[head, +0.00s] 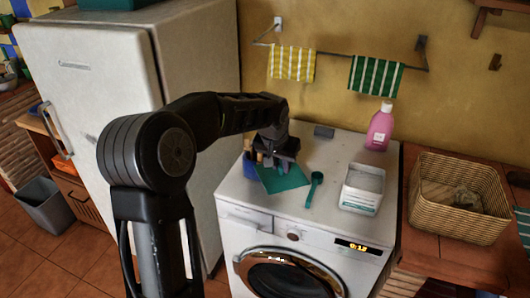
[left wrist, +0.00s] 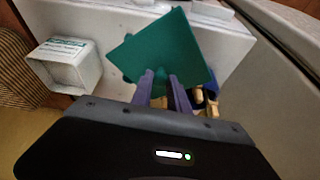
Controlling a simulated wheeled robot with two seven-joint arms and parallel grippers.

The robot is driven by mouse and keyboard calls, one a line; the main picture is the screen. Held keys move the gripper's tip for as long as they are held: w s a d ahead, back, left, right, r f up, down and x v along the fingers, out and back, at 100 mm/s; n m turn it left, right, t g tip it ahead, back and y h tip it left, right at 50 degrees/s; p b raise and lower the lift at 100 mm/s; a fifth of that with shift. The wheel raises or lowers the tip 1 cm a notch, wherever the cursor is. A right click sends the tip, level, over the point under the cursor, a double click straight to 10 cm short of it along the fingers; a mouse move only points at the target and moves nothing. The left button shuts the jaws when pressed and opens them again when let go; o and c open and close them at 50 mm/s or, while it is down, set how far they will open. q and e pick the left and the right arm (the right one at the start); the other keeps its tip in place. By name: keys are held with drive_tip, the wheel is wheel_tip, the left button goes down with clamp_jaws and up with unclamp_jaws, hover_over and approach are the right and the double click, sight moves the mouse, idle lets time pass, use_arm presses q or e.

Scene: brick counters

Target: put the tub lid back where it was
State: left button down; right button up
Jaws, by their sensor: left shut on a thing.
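The tub lid (head: 284,180) is a flat teal square at the front left of the washing machine top. My left gripper (head: 279,163) is shut on it, and the two purple fingers (left wrist: 163,88) meet the edge of the lid (left wrist: 165,50) in the left wrist view. Whether the lid touches the machine top is hard to tell. The white tub (head: 361,197) stands to the right of the lid with its top open. The tub also shows in the left wrist view (left wrist: 66,72). My right gripper is not in view.
A teal scoop (head: 314,188) lies between lid and tub. A pink bottle (head: 380,129) and a small grey box (head: 324,132) stand at the back. A wicker basket (head: 428,212) is on the right counter.

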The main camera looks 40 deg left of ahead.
use_arm(q)
drive_tip(key=s+d+f+m+b, duration=0.1)
drive_tip(key=d+f, duration=0.3)
drive_tip(key=d, duration=0.5)
drive_tip(key=s+d+f+m+h+b, duration=0.1)
drive_tip(key=s+d+f, duration=0.3)
drive_tip(key=d, duration=0.5)
drive_tip(key=shift+d+f+b, duration=0.15)
drive_tip(key=shift+f+b, duration=0.2)
drive_tip(key=shift+b, duration=0.1)
